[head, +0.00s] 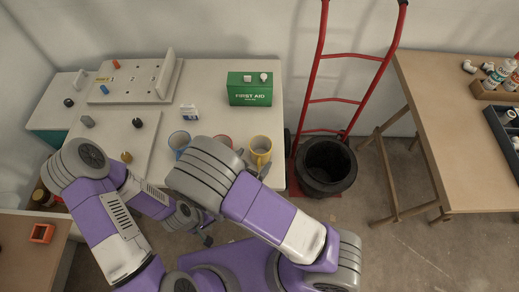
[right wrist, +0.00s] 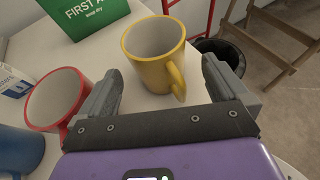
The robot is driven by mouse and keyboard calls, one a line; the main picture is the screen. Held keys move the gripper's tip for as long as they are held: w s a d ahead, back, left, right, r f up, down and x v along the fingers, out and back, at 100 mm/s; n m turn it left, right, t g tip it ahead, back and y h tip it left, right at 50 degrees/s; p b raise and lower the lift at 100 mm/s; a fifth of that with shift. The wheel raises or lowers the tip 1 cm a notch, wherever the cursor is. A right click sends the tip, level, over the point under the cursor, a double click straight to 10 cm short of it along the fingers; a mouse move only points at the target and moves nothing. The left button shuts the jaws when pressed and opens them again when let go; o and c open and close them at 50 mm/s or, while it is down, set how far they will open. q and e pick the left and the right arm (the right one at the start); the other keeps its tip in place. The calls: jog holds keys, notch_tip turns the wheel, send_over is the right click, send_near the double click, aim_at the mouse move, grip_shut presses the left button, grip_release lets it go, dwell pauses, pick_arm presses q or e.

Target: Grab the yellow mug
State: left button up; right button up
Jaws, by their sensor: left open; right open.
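The yellow mug (head: 261,145) stands upright near the front right of the white table, with its handle toward my right gripper in the right wrist view (right wrist: 150,72). My right gripper (right wrist: 162,85) is open and empty. Its fingers are spread on the near side of the mug, with the mug ahead of the gap and the handle near the right finger. In the head view the arm partly covers that gripper. My left gripper (head: 205,238) is open and low in front of the table, away from the mug.
A red mug (right wrist: 58,98) is just left of the right gripper's left finger, and a blue mug (right wrist: 18,148) is further left. A green first aid box (head: 250,90) stands behind the yellow mug. A red hand truck (head: 322,100) is right of the table.

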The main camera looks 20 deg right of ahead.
aim_at(256, 157)
jog(key=x, duration=0.2)
jog(key=b+x, duration=0.1)
jog(key=x, duration=0.1)
jog(key=shift+a+f, duration=0.15)
jog(key=shift+f, duration=0.2)
jog(key=shift+w+d+f, duration=0.1)
jog(key=shift+w+d, duration=0.25)
jog(key=shift+w, duration=0.1)
jog(key=c, duration=1.1)
